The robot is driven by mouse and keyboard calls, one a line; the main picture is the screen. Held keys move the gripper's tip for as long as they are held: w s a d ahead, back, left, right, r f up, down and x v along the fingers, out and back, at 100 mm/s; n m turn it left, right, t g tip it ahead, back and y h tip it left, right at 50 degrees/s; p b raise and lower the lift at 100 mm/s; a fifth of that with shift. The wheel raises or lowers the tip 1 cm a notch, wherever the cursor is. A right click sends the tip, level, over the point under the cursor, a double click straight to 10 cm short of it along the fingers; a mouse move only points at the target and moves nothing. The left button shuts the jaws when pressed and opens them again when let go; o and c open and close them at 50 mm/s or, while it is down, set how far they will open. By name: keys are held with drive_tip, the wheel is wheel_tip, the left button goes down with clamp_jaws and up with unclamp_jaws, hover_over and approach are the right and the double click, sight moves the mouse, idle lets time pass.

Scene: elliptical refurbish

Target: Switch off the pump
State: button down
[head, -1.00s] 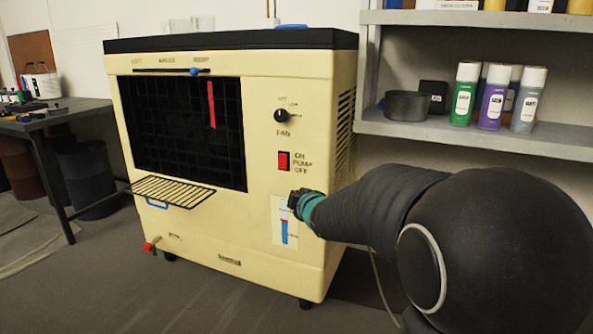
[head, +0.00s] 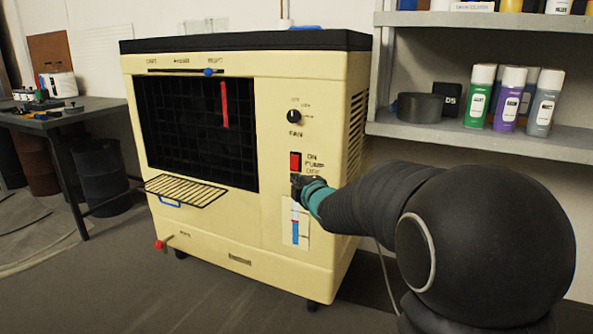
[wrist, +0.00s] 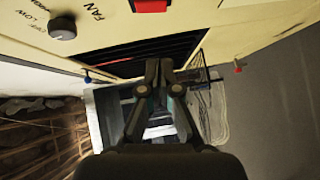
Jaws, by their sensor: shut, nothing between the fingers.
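The cream cooler (head: 215,225) stands upright with a black top. Its red pump switch (head: 295,161) sits on the right of the front panel, beside the words ON, PUMP and OFF. In the wrist view the red switch (wrist: 151,5) shows at the top edge, partly cut off. My gripper (head: 298,184) is shut and empty, just below the switch and close to the panel. Its fingers hide the lower edge of the switch area. In the wrist view my gripper (wrist: 158,66) has its fingertips together, apart from the switch. I cannot tell whether it touches the panel.
The fan knob (head: 294,117) is above the switch. A gauge strip (head: 295,229) is below my gripper. A wire shelf (head: 186,190) juts out at the left, over a red tap (head: 159,244). Spray cans (head: 510,98) stand on a shelf (head: 470,137) at the right.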

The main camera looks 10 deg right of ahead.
approach(291, 167)
drive_tip(key=w+a, duration=0.3)
drive_tip(key=shift+w+d+p, duration=0.2)
drive_tip(key=shift+w+d, duration=0.1)
drive_tip(key=shift+w, duration=0.25)
drive_tip(key=shift+w+d+p, duration=0.15)
drive_tip(key=shift+w+d, duration=0.15)
drive_tip(key=shift+w, duration=0.2)
drive_tip(key=shift+w+d+f, duration=0.15)
drive_tip(key=shift+w+d, duration=0.15)
drive_tip(key=shift+w, duration=0.2)
drive_tip(key=shift+w+d+f+b, duration=0.15)
drive_tip(key=shift+w+f+b, duration=0.1)
drive_tip(key=shift+b, duration=0.15)
drive_tip(key=shift+d+r, duration=0.1)
drive_tip(key=shift+r, duration=0.1)
drive_tip(key=shift+s+f, duration=0.1)
drive_tip(key=shift+f, duration=0.05)
